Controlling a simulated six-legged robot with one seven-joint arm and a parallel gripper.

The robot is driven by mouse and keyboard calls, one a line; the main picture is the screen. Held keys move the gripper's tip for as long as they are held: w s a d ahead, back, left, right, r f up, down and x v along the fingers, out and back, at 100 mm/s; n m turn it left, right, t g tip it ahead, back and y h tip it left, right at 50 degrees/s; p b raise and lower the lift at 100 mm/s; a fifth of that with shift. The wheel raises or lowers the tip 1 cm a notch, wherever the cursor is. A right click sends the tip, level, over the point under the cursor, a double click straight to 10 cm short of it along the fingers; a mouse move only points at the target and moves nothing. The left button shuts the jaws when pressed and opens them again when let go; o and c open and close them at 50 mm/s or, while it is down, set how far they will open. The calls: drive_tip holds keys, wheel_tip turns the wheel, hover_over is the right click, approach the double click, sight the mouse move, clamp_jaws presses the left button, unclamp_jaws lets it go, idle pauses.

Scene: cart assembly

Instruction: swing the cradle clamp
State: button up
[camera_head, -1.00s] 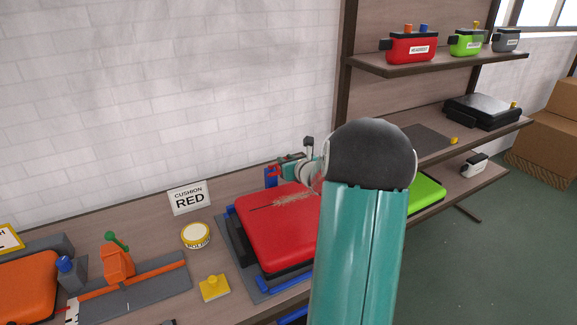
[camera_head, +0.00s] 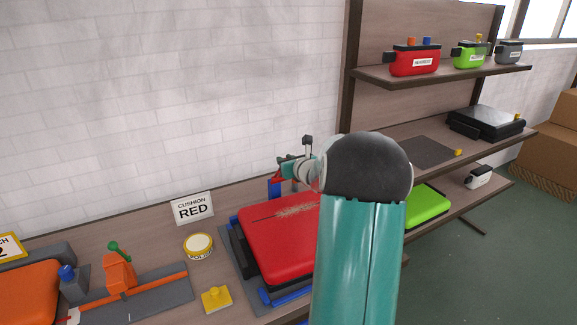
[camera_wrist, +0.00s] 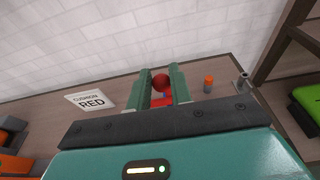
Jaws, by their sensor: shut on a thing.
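The cradle clamp has a red lever with a round red knob (camera_wrist: 160,82), seen between my fingers in the wrist view. In the head view a blue post (camera_head: 275,189) with a bit of red above it shows at the back left corner of the red cushion (camera_head: 278,240). My gripper (camera_wrist: 161,80) is shut on the red lever, one green finger on each side. It also shows in the head view (camera_head: 283,171), above the back edge of the cushion. My arm hides the cushion's right side, and the clamp's lower part is largely hidden.
A "CUSHION RED" sign (camera_head: 192,208), a polish tin (camera_head: 199,246) and a yellow knobbed block (camera_head: 215,299) stand left of the cushion. An orange-topped peg (camera_wrist: 208,84) stands right of my fingers. The brick wall is close behind; shelves (camera_head: 440,75) rise at right.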

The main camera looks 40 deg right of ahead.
drive_tip(key=shift+w+r, duration=0.3)
drive_tip(key=shift+d, duration=0.1)
drive_tip(key=shift+w+r, duration=0.15)
drive_tip(key=shift+w, duration=0.1)
drive_tip(key=shift+w+d+r, duration=0.3)
drive_tip(key=shift+w+r, duration=0.1)
drive_tip(key=shift+w, duration=0.35)
drive_tip(key=shift+w+d+r, duration=0.25)
drive_tip(key=shift+w+r, duration=0.1)
drive_tip(key=shift+w, duration=0.4)
drive_tip(key=o, duration=0.8)
drive_tip(key=shift+o, duration=0.2)
drive_tip(key=shift+s, duration=0.1)
